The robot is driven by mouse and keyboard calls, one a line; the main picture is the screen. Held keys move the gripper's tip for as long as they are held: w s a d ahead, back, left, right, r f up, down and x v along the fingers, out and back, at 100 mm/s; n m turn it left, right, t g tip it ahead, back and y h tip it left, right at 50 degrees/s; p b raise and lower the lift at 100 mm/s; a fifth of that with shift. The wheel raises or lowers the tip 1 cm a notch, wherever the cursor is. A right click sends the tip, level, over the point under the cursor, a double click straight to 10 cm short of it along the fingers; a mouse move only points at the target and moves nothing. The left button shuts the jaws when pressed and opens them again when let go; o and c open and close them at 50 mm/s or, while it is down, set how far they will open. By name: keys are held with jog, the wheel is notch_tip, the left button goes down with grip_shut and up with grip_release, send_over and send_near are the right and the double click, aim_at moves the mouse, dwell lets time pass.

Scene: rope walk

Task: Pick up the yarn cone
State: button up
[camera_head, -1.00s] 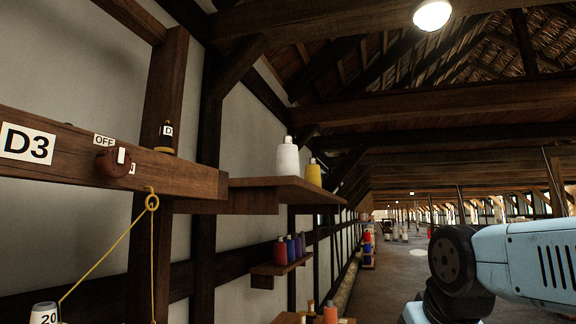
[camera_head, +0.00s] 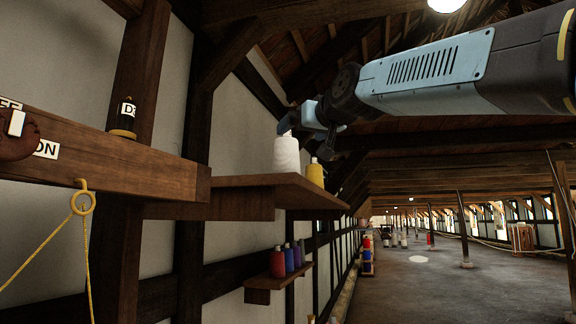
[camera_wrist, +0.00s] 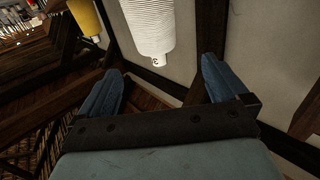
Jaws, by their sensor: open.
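A white yarn cone (camera_head: 286,154) stands upright on the upper wall shelf (camera_head: 262,181). A yellow cone (camera_head: 315,174) stands to its right on the same shelf. My gripper (camera_head: 300,120) is at the top of the white cone in the head view, and part of it is hard to make out there. In the wrist view my gripper (camera_wrist: 160,85) is open, with its two blue fingers spread. The white cone (camera_wrist: 149,28) shows beyond the gap between the fingertips, its tip pointing toward my gripper. The yellow cone (camera_wrist: 85,18) is beyond the left finger.
A lower shelf (camera_head: 262,282) holds red, blue and purple cones (camera_head: 288,259). A wooden beam (camera_head: 110,165) with a dark spool (camera_head: 126,115) and a yellow rope ring (camera_head: 82,203) juts in at left. Open floor (camera_head: 450,281) lies at right.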

aim_at(283, 144)
jog(key=x, duration=1.3)
jog(key=shift+w+d+r, duration=0.15)
jog(key=shift+w+d, duration=0.1)
jog(key=shift+w, duration=0.25)
jog(key=shift+c, duration=0.5)
jog(key=c, duration=1.4)
